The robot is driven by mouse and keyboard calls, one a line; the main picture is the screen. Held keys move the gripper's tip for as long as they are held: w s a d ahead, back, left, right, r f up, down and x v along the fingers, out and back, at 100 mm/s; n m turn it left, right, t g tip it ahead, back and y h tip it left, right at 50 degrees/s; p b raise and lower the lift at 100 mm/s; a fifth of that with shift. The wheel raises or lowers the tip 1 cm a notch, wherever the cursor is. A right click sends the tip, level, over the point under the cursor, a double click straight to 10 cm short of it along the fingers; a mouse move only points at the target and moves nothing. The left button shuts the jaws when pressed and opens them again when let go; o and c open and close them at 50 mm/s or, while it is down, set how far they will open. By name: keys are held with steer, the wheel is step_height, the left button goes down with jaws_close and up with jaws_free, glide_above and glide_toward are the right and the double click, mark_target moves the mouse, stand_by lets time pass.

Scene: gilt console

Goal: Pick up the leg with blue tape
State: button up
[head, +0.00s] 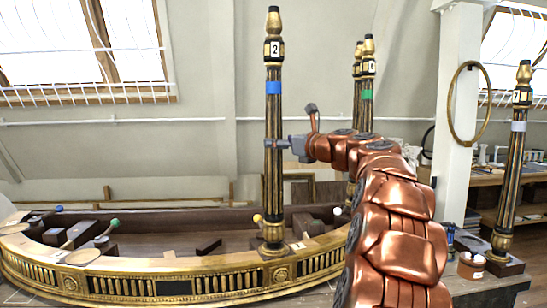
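The leg with blue tape (273,110) stands upright on the curved gilt console (130,286). It is dark with gold fluting, a gold top and base, a label reading 2 and a blue band. My gripper (277,144) reaches it from the right, below the tape. Its grey fingers lie at the shaft and one crosses its front. The far side of the grip is hidden, so I cannot tell whether the fingers are closed tight. The leg's foot rests on or just above the console's front rail; any small gap there is too fine to see.
A leg with green tape (367,96) stands behind my arm, close to another leg (357,85). A leg with pale tape, labelled 7 (517,150), stands at the right near a jar (471,265). Mallets and blocks lie inside the console. A gold hoop (467,103) hangs on a post.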

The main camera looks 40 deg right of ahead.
mark_target(279, 76)
steer(key=shift+w+d, duration=0.15)
steer(key=shift+w, duration=1.65)
steer(key=c, duration=1.4)
steer(key=shift+r, duration=0.1)
step_height(279, 76, up, 17)
steer(key=p, duration=0.7)
steer(key=shift+p, duration=0.35)
steer(key=shift+r+p, duration=0.45)
steer(key=shift+r, duration=0.15)
